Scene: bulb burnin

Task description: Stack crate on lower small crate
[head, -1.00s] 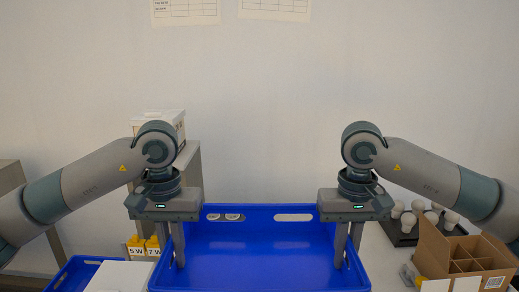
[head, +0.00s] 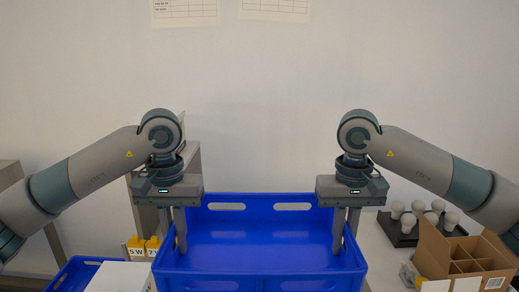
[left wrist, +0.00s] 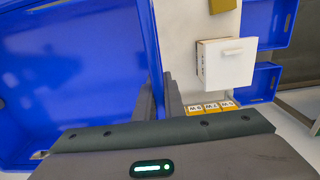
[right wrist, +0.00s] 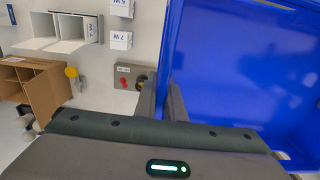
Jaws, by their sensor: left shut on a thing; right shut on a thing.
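A large blue crate (head: 262,240) is held level between my two grippers in the head view, its inside empty as far as I see. My left gripper (head: 180,245) is shut on its left side wall. My right gripper (head: 338,245) is shut on its right side wall. The crate also fills the left of the left wrist view (left wrist: 75,80) and the right of the right wrist view (right wrist: 240,75). A smaller blue crate (head: 75,272) shows low at the left. What lies directly under the held crate is hidden, so I cannot tell if it touches anything.
A brown divided carton (head: 465,262) and a dark tray with several white bulbs (head: 405,235) stand at the right. A white box (left wrist: 225,62) and yellow labelled blocks (head: 143,247) are at the left. The wall is behind.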

